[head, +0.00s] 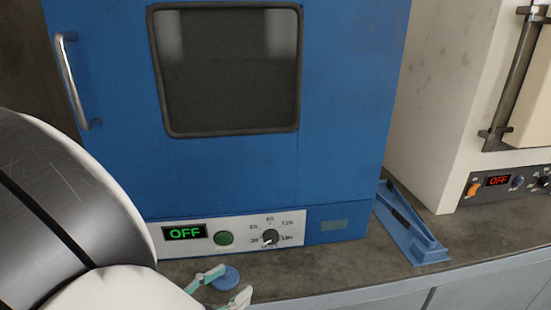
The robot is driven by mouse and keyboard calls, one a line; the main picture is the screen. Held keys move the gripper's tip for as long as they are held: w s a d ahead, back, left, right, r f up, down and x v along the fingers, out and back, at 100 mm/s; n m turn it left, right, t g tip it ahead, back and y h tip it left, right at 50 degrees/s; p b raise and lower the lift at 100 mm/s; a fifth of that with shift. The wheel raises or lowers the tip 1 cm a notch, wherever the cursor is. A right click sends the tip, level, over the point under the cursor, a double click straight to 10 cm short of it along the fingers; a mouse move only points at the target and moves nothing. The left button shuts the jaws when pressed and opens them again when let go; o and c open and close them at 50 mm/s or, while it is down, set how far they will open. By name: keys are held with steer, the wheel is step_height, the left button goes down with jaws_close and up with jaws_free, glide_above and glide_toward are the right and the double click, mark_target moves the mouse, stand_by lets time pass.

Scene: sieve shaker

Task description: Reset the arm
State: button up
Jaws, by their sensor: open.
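My gripper (235,280) is at the bottom of the head view, left of centre. Its two pale green fingers are apart, and it is open. A small blue round piece (226,277) shows between the fingers; I cannot tell whether it is part of my gripper or a separate thing on the counter. My white and dark grey arm fills the lower left and hides part of the blue cabinet (350,100) behind it. The gripper is in front of the cabinet's control panel (205,241), which reads OFF in green. No sieve shaker is clearly in view.
The blue cabinet has a dark window (228,70) and a metal handle (76,85). A blue angled stand (415,235) lies on the grey worktop (335,272) to its right. A white machine (440,110) with a red OFF display stands at far right. The worktop's front strip is clear.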

steer(key=d+r+m+g+p, duration=0.1)
steer(key=d+r+m+g, duration=0.3)
steer(key=d, duration=0.3)
steer(key=s+d+r+m+g, duration=0.1)
steer(key=d+r+m+g, duration=0.2)
steer(key=d+m, duration=0.35)
steer(key=d+r+m+g+p, duration=0.15)
steer(key=d+r+g, duration=0.25)
steer(key=d, duration=0.5)
steer(key=s+d+r+m+t+y+p, duration=0.1)
steer(key=s+d+r+m+y+p, duration=0.3)
steer(key=s+r+m, duration=0.3)
steer(key=s+d+r+m+t+y+p, duration=0.1)
steer(key=s+d+r+m+y+p, duration=0.3)
steer(key=s+r+m, duration=0.4)
steer(key=shift+s+r+t+y+p, duration=0.35)
steer(key=shift+s+y+p, duration=0.3)
steer(key=shift+y, duration=0.45)
steer(key=shift+s+a, duration=0.1)
